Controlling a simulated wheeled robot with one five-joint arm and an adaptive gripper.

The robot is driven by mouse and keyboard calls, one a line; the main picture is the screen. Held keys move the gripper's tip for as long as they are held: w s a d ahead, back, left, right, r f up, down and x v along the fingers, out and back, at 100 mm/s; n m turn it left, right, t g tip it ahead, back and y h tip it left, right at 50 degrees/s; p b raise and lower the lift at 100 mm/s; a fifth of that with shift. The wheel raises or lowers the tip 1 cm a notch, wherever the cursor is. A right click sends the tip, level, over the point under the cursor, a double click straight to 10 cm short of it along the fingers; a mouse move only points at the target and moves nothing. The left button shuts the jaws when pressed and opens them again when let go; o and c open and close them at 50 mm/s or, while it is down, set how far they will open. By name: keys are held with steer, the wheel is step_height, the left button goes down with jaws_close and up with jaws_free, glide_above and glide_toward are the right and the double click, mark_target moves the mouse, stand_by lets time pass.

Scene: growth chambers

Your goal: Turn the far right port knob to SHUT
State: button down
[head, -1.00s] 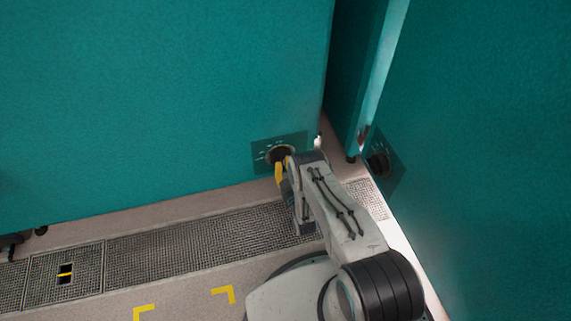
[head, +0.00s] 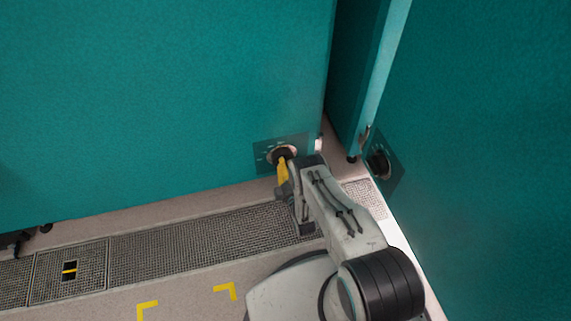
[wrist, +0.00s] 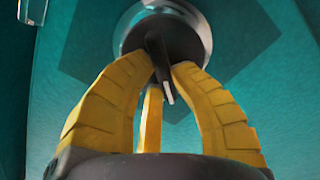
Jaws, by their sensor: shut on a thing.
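A dark round port knob (head: 284,153) sits on a darker teal plate (head: 262,150) low on the facing teal chamber. In the wrist view the knob (wrist: 182,38) has a pale metal ring and a raised dark bar with a white mark at its lower end. The bar stands tilted, its white end pointing down and slightly right. My gripper (wrist: 164,72) has yellow fingers closed on the bar. In the head view my gripper (head: 282,165) reaches the knob from below. The labels around the knob are too small to read and partly hidden.
A second dark knob (head: 379,165) sits on the teal chamber at the right, close beside my arm. A narrow gap parts the two chambers. Floor grating (head: 190,243) and yellow corner marks (head: 226,291) lie at the lower left, with clear floor there.

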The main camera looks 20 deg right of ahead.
steer(key=n, duration=0.4)
steer(key=shift+a+n, duration=0.2)
steer(key=shift+n, duration=0.2)
stand_by(0.4)
steer(key=c, duration=1.1)
jaws_free()
steer(key=shift+d, duration=0.1)
steer(key=shift+o, duration=0.2)
steer(key=shift+f, duration=0.1)
steer(key=s, duration=0.7)
steer(key=shift+s, duration=0.25)
steer(key=shift+o, duration=0.4)
